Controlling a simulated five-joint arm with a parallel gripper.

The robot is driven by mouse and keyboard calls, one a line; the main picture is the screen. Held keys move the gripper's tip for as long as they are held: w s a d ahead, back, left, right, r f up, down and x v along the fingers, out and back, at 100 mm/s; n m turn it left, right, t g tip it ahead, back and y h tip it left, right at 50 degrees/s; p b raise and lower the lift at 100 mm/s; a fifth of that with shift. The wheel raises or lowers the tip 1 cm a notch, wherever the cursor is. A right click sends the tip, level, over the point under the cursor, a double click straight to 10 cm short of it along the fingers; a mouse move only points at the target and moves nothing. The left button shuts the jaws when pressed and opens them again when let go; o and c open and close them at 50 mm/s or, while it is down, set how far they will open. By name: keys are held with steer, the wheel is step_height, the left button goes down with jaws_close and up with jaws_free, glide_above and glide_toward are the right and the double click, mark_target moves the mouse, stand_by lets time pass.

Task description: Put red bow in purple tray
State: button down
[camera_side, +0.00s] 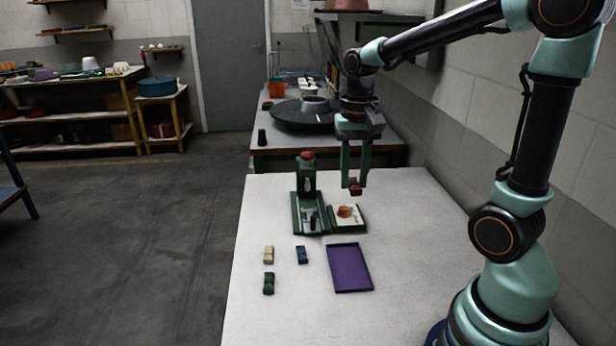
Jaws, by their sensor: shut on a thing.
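The red bow (355,187) is small and dark red, and it hangs between the fingertips of my gripper (354,184). My gripper points down and is shut on the bow. It is held above the white table, up and behind the purple tray in the picture. The purple tray (349,268) is a flat, shallow rectangle on the table, and it looks empty. My gripper is not over the tray.
A green press (306,205) with a red top stands left of my gripper. Beside it a green-edged pad (347,222) bears an orange piece (345,211). Beige (269,254), blue (302,255) and dark green (269,283) bows lie left of the tray. The table's front is clear.

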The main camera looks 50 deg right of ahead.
mark_target(348, 265)
steer(key=shift+s+f, duration=0.2)
steer(key=shift+f, duration=0.15)
step_height(348, 265, down, 20)
steer(key=shift+r, duration=0.25)
steer(key=shift+f, duration=0.15)
steer(key=c, duration=0.6)
jaws_free()
